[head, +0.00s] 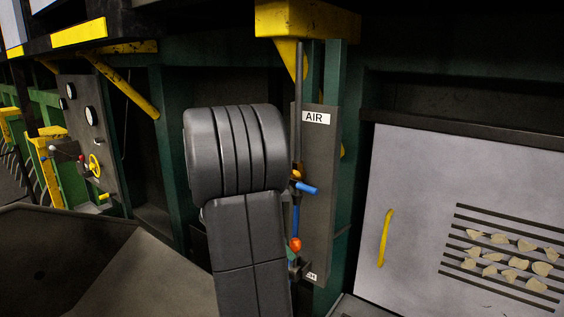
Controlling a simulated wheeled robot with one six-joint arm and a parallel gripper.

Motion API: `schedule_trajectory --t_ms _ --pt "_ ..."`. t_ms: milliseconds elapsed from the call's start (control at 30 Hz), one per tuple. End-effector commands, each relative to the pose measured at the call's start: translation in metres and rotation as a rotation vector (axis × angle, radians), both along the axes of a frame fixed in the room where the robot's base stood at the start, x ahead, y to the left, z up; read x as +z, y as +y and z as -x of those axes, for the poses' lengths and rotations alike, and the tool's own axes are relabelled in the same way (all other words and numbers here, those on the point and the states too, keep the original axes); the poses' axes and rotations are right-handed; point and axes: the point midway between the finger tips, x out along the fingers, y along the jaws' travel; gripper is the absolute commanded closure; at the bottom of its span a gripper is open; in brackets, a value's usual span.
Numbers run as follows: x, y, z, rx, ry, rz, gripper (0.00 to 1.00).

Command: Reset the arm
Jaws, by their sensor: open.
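My arm (240,190) shows as dark grey links in the middle of the head view, a ribbed rounded joint on top of a straight link. My gripper does not show in this view. The arm stands in front of a grey panel (320,170) labelled AIR and hides part of its left side. To the right of the arm a blue lever (308,187) and an orange-red knob (295,245) show on the panel's pipework. I cannot tell whether the arm touches any of these.
On the right is a pale grey door (408,170) with a yellow handle (385,238) and a slotted vent (480,235) bearing pale flakes. On the left stands a gauge panel (88,125) with a yellow handwheel (95,165). A yellow beam (300,20) hangs above the AIR panel.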

Motion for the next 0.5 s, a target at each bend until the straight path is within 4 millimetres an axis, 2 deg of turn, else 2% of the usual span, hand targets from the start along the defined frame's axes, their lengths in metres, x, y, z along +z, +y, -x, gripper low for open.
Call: schedule_trajectory --t_ms 100,267,500 --pt "0.002 -0.023 -0.007 -0.005 0.002 0.002 0.50" --pt "-0.024 -0.043 -0.014 -0.002 0.006 0.002 0.50" --pt "-0.026 -0.036 -0.007 0.004 -0.088 0.067 0.50"
